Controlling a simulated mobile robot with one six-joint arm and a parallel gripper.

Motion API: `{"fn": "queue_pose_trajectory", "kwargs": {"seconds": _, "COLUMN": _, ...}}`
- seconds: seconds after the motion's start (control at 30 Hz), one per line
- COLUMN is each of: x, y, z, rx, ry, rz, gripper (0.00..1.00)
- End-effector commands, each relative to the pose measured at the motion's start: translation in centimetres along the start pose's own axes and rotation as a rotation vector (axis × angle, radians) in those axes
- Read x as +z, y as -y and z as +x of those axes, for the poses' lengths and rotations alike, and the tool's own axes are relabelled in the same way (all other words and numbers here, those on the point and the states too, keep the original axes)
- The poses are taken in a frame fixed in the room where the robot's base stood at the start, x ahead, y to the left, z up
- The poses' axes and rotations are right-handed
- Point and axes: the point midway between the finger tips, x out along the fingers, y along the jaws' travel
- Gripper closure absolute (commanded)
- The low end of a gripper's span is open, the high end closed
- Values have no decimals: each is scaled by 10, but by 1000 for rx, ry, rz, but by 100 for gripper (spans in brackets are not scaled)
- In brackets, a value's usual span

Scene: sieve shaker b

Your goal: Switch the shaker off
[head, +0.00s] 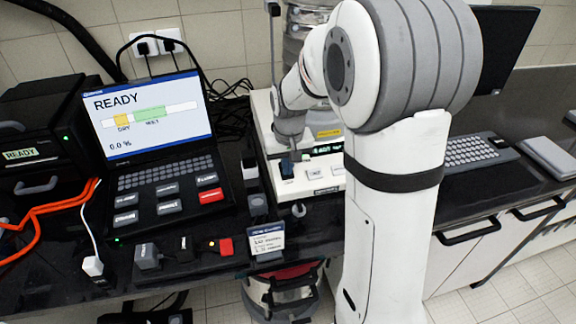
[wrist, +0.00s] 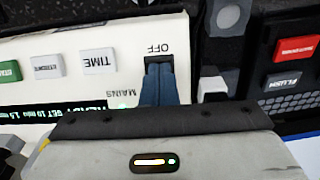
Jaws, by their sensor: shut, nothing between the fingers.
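The shaker's pale control base (head: 330,180) stands on the dark bench, partly hidden by my arm. Its sieve stack (head: 300,35) rises behind. The dark mains switch (wrist: 159,62) sits in the panel between the labels OFF and MAINS, upside down in the wrist view. My gripper (head: 287,168) is shut, with blue fingers (wrist: 158,88) pointing down at the switch. The tips overlap the switch in the wrist view; I cannot tell whether they touch it.
White TIME button (wrist: 98,62) and a green button (wrist: 10,71) lie along the same panel. A laptop-like unit (head: 155,120) showing READY stands left of the shaker. Small dark blocks and a label card (head: 266,241) lie near the bench's front edge. A keyboard (head: 478,151) lies right.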

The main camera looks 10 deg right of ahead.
Motion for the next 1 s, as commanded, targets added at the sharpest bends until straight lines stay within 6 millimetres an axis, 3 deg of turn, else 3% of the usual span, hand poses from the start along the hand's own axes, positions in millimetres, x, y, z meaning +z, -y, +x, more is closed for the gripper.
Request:
{"fn": "queue_pose_trajectory", "kwargs": {"seconds": 0.07, "x": 2, "y": 0, "z": 9, "rx": 0, "ry": -30, "rz": 0, "gripper": 100}}
{"fn": "queue_pose_trajectory", "kwargs": {"seconds": 1.0, "x": -15, "y": 1, "z": -2, "rx": -1, "ry": -40, "rz": -1, "gripper": 100}}
